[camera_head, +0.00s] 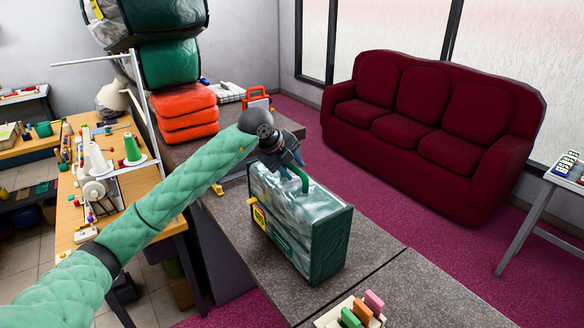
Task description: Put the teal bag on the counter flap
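The teal bag (302,229) is a boxy clear-sided bag with dark green edging, a green handle (303,181) and a yellow label. It stands upright on the grey speckled counter (232,203), in the middle of the view. My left gripper (286,165) is right above the bag, at its handle. The gripper covers the handle's upper part, so I cannot tell whether the fingers are closed on it. A seam crosses the counter to the right of the bag; the grey section beyond it (425,292) looks like the counter flap. My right gripper is out of view.
Orange folded bundles (186,112) and dark green bags (170,62) are stacked at the back of the counter. A rack with colored blocks (352,314) stands at the front edge. A sewing table (150,183) is left, a red sofa (425,130) behind. The section beyond the seam looks mostly clear.

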